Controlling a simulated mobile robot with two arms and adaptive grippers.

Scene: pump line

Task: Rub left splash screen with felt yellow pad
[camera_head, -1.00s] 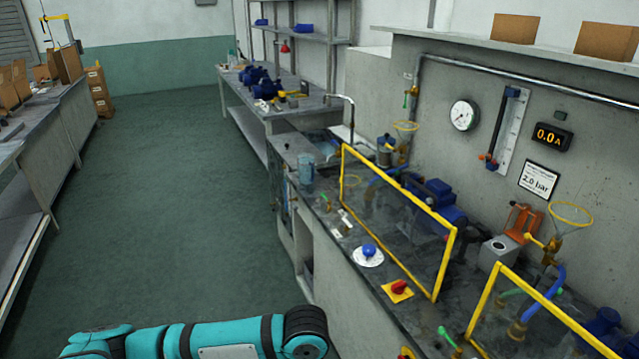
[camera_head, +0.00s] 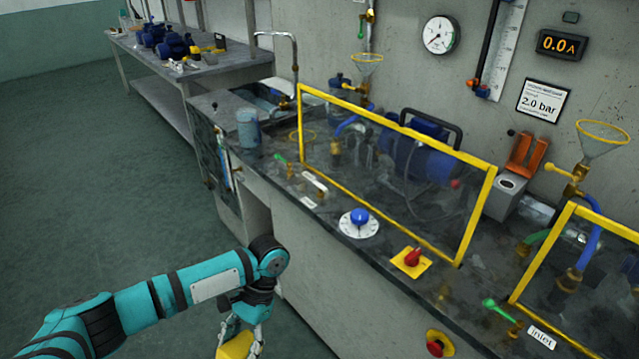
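The left splash screen (camera_head: 478,217) is a clear pane in a yellow frame, standing upright on the counter in the middle of the view. A blue pump shows through it. My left arm comes in from the lower left. My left gripper (camera_head: 240,341) hangs at the bottom edge, in front of the counter and below its top, well apart from the screen. It is shut on a yellow pad (camera_head: 235,347), which the picture edge partly cuts off. My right gripper is not in view.
In front of the screen are a blue knob (camera_head: 359,217) on a white dial, a red switch (camera_head: 412,257) on a yellow plate and a small handle (camera_head: 315,184). A clear beaker (camera_head: 248,128) stands left. A second yellow-framed screen (camera_head: 540,256) stands right. Floor at left is free.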

